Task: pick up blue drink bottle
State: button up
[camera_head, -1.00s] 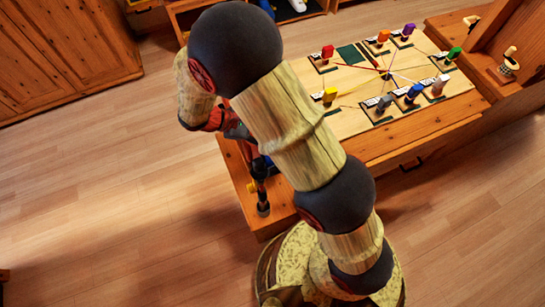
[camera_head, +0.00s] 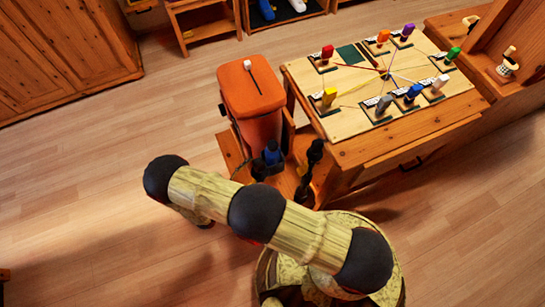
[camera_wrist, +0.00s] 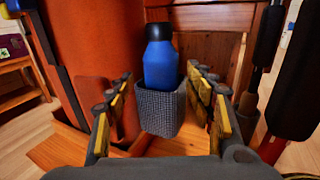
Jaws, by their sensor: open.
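The blue drink bottle (camera_wrist: 160,65) has a black cap and stands upright in a grey mesh pocket (camera_wrist: 160,110) in the wrist view. It shows small in the head view (camera_head: 272,156), beside the orange backpack (camera_head: 258,95). My gripper (camera_wrist: 161,84) is open, with one yellow-padded finger to the left of the bottle and pocket and one to the right. Its fingers seem apart from the bottle, but the depth gap is hard to judge. In the head view my gripper is mostly hidden behind my arm. The pocket hides the bottle's lower part.
The backpack, orange in the wrist view (camera_wrist: 95,55), rises close on the left. Black pole-like items (camera_head: 313,160) stand close to the right of the bottle. A wooden table with a game board (camera_head: 335,118) is further right. The floor (camera_head: 100,190) at left is clear.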

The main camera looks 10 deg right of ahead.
aim_at(267, 158)
jog(key=x, duration=0.2)
jog(key=b+x, duration=0.1)
jog(key=x, duration=0.1)
jog(key=f+b+x, duration=0.1)
jog(key=x, duration=0.1)
jog(key=shift+d, duration=0.15)
jog(key=shift+w+d, duration=0.45)
jog(key=shift+d, duration=0.1)
jog(key=shift+r, duration=0.1)
jog(key=shift+c, duration=1.4)
jog(key=c, duration=0.9)
